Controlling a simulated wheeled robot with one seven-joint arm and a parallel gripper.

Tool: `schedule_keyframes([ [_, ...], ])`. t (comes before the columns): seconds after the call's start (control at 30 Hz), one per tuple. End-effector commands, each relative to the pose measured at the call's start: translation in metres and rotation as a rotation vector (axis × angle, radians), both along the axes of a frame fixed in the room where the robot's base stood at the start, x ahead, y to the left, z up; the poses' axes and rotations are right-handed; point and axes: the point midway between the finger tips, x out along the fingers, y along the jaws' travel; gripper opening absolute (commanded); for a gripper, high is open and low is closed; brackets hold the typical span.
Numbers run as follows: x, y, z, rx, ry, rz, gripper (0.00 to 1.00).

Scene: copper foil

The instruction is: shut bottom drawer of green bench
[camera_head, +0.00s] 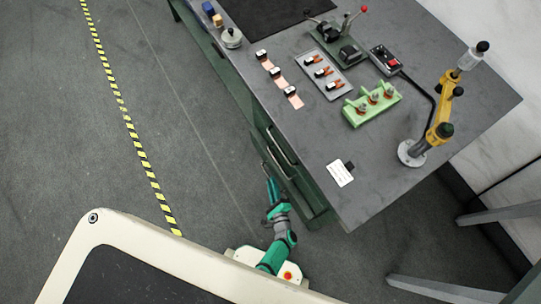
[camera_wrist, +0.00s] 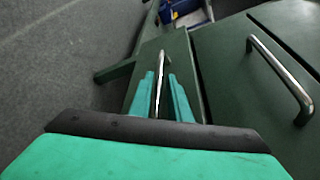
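The green bench (camera_head: 246,92) has a grey top, and its drawer side faces my arm. In the wrist view, a metal bar handle (camera_wrist: 162,62) on a lower green drawer front (camera_wrist: 178,58) lies between my gripper's two teal fingers (camera_wrist: 164,97). The fingers are apart, with a small gap beside the bar. A second handle (camera_wrist: 280,78) is on the neighbouring green front to the right. In the head view my gripper (camera_head: 269,182) is low beside the bench's near end. How far the bottom drawer stands out is unclear.
The bench top (camera_head: 300,145) carries a green fixture (camera_head: 371,104), a grey tray (camera_head: 322,74), a yellow arm-like stand (camera_head: 440,118) and a white card (camera_head: 340,174). The floor (camera_head: 190,130) left of the bench is clear, with a yellow-black tape line (camera_head: 137,143).

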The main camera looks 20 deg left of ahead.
Motion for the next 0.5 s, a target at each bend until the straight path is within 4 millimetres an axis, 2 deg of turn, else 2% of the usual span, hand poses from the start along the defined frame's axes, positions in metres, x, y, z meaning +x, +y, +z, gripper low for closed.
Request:
schedule_keyframes([
  [0.1, 0.013, 0.009, -0.003, 0.001, 0.0, 0.002, 0.17],
  [0.23, 0.021, 0.014, -0.005, 0.001, 0.0, 0.002, 0.17],
  [0.5, 0.024, 0.017, -0.007, -0.001, 0.002, 0.001, 0.17],
])
